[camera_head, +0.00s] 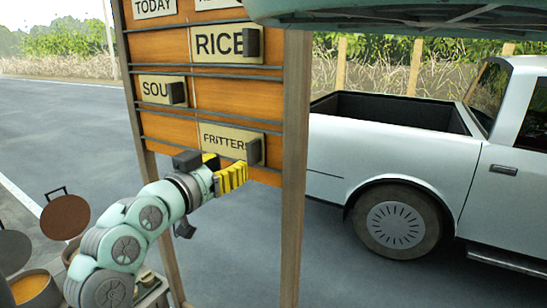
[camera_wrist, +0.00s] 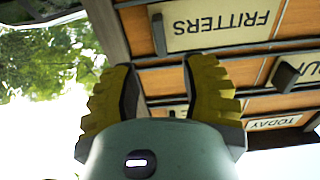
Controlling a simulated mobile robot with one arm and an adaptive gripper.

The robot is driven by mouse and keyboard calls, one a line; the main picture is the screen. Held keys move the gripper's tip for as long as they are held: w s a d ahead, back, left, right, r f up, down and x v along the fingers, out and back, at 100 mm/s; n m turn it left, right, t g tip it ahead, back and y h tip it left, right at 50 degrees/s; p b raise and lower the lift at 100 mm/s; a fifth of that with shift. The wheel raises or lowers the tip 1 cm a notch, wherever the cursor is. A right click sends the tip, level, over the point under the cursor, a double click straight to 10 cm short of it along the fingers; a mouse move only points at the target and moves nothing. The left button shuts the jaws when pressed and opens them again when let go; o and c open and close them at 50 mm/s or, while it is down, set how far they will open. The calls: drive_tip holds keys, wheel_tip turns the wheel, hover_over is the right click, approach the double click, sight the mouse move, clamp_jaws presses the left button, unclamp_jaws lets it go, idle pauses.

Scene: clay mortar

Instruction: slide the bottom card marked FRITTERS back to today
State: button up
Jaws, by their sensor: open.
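The cream FRITTERS card (camera_head: 222,141) sits in the bottom row of the wooden board, in the right column. Its dark block handle (camera_head: 254,151) is at its right end. In the wrist view the card (camera_wrist: 222,22) appears upside down at the top, with its handle (camera_wrist: 158,34) at its left end there. The TODAY label (camera_head: 154,6) heads the left column. My gripper (camera_head: 230,177) has yellow ribbed fingers and is just below and in front of the card. In the wrist view my gripper (camera_wrist: 163,92) is open, with nothing between its fingers and the handle beyond them.
The SOUP card (camera_head: 158,89) is in the left column one row up, and the RICE card (camera_head: 220,43) is higher in the right column. A wooden post (camera_head: 292,160) borders the board's right side. A pale pickup truck (camera_head: 400,165) stands behind. The bottom row's left part looks bare.

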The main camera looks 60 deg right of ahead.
sight(249, 151)
drive_tip(key=d+p, duration=0.1)
drive_tip(key=d, duration=0.1)
drive_tip(key=d+p, duration=0.2)
drive_tip(key=d, duration=0.1)
drive_tip(key=d+p, duration=0.2)
drive_tip(key=d, duration=0.1)
drive_tip(key=shift+w+d+r, duration=0.15)
drive_tip(key=shift+w+r, duration=0.1)
drive_tip(key=shift+r, duration=0.05)
drive_tip(key=shift+w+d+f+p, duration=0.1)
drive_tip(key=shift+d+f+p, duration=0.1)
drive_tip(key=shift+d+p, duration=0.25)
drive_tip(key=shift+o, duration=0.2)
clamp_jaws()
